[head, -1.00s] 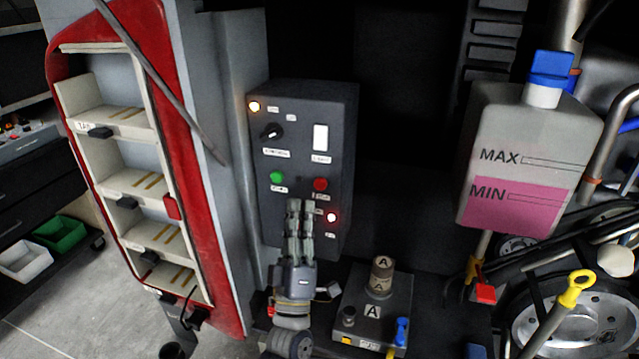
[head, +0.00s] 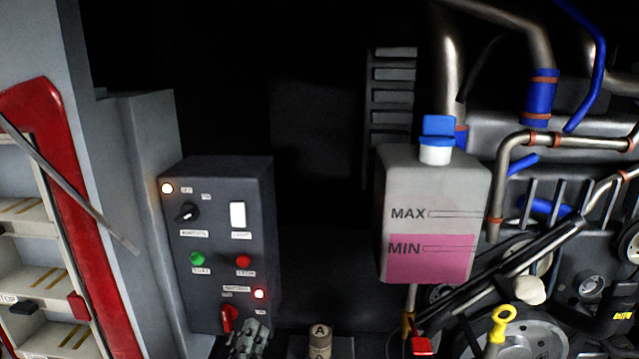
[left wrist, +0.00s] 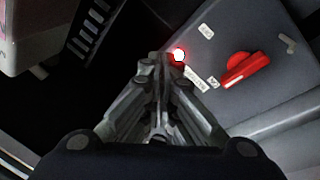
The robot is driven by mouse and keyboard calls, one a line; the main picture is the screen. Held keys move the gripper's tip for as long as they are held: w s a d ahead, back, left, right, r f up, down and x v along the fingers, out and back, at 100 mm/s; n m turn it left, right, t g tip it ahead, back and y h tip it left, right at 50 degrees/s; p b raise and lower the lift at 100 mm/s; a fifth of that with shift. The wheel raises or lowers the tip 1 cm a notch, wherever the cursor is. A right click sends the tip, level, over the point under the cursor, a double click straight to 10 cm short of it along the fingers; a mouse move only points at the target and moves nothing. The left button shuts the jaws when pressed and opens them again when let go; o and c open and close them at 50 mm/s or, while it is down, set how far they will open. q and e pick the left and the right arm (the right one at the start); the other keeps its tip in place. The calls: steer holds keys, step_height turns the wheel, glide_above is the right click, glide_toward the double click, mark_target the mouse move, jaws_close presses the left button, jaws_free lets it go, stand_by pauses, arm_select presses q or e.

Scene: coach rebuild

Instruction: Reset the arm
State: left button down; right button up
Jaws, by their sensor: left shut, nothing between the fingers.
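I cannot tell whether the fingers touch the box. My right gripper is not in view.
The box carries a black knob (head: 187,212), a green button (head: 197,258) and a red button (head: 243,261). A tank with pink fluid (head: 430,225) hangs to the right, near engine pipes. The space behind the box is dark.

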arm_select(q)
steer(key=s+f+m+g, duration=0.3)
steer(key=s+f+g, duration=0.2)
steer(key=f, duration=0.4)
steer(key=s+a+f+m+g+y, duration=0.1)
steer(key=s+a+f+g, duration=0.2)
steer(key=s, duration=0.5)
steer(key=s+a+f+m+g+y, duration=0.1)
steer(key=s+a+f+m+g, duration=0.1)
steer(key=s+f+g, duration=0.45)
steer(key=s+a+f+m+g+y, duration=0.1)
steer(key=s+a+g, duration=0.1)
steer(key=s, duration=0.8)
step_height(320, 180, down, 27)
steer(key=s+g, duration=0.2)
steer(key=s+a+f, duration=0.3)
steer(key=s+f, duration=1.2)
steer(key=s, duration=0.2)
steer(key=shift+f+m+g+y, duration=0.2)
steer(key=shift+m+g+y, duration=0.1)
steer(key=shift+g, duration=0.05)
